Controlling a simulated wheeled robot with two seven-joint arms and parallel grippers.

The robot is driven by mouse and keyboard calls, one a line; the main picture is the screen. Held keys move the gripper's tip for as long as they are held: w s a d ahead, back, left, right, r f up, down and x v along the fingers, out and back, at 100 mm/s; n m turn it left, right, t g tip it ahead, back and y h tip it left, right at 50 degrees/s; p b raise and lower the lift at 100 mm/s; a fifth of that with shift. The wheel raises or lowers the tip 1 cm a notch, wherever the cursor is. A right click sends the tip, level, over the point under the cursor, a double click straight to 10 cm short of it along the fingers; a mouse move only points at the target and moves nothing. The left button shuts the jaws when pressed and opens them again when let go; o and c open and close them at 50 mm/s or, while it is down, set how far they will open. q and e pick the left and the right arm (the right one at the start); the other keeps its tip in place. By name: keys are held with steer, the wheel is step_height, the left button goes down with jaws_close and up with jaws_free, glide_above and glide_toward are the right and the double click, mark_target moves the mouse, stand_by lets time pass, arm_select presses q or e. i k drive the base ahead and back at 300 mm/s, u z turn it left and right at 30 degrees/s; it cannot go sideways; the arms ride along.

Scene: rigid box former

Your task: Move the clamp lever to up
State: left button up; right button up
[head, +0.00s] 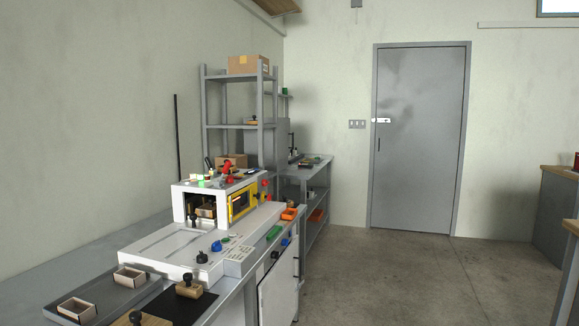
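The white box former (180,197) stands on the bench at the left of the head view, with an open front bay and a yellow-framed side window (243,203). A red-knobbed part (227,167) sticks up on its top, with a second red piece (231,180) beside it. I cannot tell for sure which part is the clamp lever, or its position. A black knob (202,257) and a blue knob (216,246) sit on the white base in front. A brown block (206,211) sits inside the bay. Neither of my grippers is in view.
Small open boxes (130,278) lie on a dark tray at the bench's front left. A black-knobbed wooden block (189,287) rests on a black mat. A grey shelf rack (240,127) stands behind. The concrete floor (400,275) right of the bench is clear up to the grey door (418,150).

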mark_target(226, 168)
steer(key=z, duration=0.65)
steer(key=i, duration=3.45)
steer(key=u, duration=3.8)
